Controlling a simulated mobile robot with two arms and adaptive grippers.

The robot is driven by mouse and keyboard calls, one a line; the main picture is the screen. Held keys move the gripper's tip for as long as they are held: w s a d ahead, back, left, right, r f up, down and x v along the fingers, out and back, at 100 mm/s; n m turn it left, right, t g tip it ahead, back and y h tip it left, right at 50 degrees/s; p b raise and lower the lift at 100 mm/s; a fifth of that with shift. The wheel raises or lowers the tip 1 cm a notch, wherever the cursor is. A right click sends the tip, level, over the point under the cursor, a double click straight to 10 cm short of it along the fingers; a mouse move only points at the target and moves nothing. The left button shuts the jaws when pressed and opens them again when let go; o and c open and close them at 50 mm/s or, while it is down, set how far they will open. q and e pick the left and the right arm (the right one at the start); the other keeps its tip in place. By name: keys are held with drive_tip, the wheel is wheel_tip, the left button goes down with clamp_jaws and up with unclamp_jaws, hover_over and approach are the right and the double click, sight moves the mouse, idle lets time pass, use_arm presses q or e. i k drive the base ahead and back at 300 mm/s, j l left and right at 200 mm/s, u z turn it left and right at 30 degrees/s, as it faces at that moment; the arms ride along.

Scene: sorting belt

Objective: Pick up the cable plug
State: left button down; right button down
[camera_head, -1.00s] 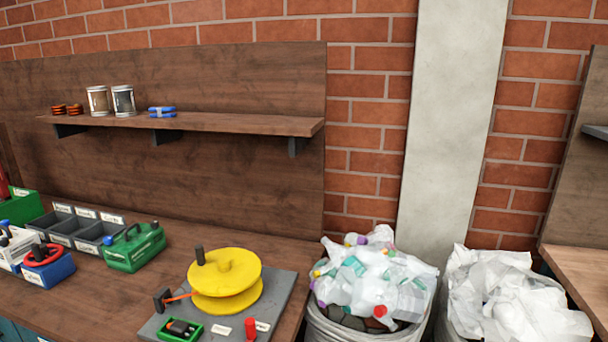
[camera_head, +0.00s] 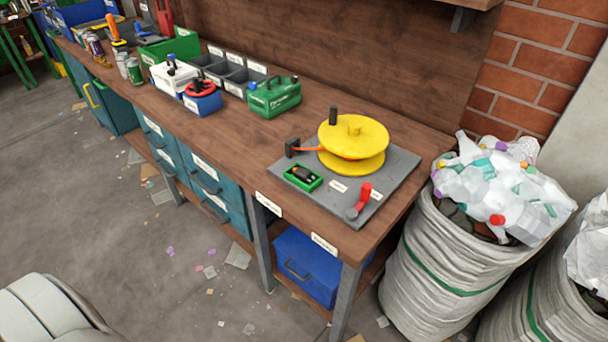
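A grey board (camera_head: 398,171) lies on the right end of the wooden workbench. On it stands a yellow reel (camera_head: 352,140) with an orange cable (camera_head: 311,149) running left to a black block (camera_head: 292,147). A small green tray (camera_head: 316,184) in front of the reel holds a dark piece (camera_head: 302,173) with an orange-red spot. The dark piece looks like a plug, but it is too small to tell for sure. A red-handled lever (camera_head: 364,193) is at the board's front right. Neither of my grippers is in view.
A green case (camera_head: 275,96), a blue box with a red ring (camera_head: 202,99) and grey bins (camera_head: 233,78) stand left of the board. Teal drawers (camera_head: 207,178) are under the bench (camera_head: 243,133). A full waste bag (camera_head: 440,262) stands at its right end. The littered floor in front looks open.

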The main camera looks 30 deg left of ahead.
sight(303, 174)
drive_tip(key=l+u, duration=0.4)
drive_tip(key=i+l+u, duration=0.1)
drive_tip(key=l+u, duration=0.25)
